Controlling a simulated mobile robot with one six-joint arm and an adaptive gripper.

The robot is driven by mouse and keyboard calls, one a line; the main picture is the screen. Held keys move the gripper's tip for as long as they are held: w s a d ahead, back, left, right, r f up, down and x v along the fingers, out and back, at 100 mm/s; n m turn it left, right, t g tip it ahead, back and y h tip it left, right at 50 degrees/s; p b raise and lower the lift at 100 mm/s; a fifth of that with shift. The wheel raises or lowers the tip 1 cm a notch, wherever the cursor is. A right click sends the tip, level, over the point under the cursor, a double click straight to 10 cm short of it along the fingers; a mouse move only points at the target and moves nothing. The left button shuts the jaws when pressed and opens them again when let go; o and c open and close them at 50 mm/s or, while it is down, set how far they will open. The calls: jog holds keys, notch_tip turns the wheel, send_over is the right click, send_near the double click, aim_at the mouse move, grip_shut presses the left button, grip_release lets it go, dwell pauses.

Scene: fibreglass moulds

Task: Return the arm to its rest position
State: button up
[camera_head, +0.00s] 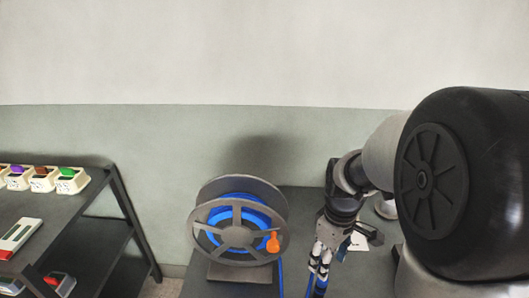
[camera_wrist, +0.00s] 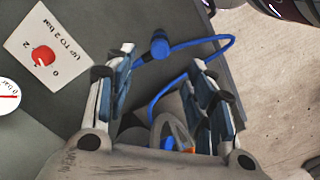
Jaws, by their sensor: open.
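My gripper (camera_head: 318,268) hangs pointing down at the right of the hose reel in the head view, over the dark table. In the wrist view my gripper (camera_wrist: 163,62) has its two fingers spread apart. A blue hose end (camera_wrist: 160,47) shows between and beyond the fingertips, with its blue hose (camera_wrist: 210,41) looping right and back below. No grip on it is seen; whether it touches a finger I cannot tell. My arm fills the right side of the head view and hides part of the table.
A grey reel (camera_head: 237,235) with blue hose and an orange handle (camera_head: 273,242) stands close left of my gripper. A white card marked "UP TO 2 bar" (camera_wrist: 45,42) and a gauge (camera_wrist: 6,96) lie nearby. A dark shelf (camera_head: 100,190) with several small bins stands far left.

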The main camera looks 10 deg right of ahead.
jog(key=s+a+r+m+t, duration=0.4)
jog(key=s+a+r, duration=0.6)
jog(key=s+r, duration=0.3)
jog(key=shift+s+a+m+t, duration=0.3)
jog(key=shift+m, duration=0.6)
jog(key=shift+r, duration=0.1)
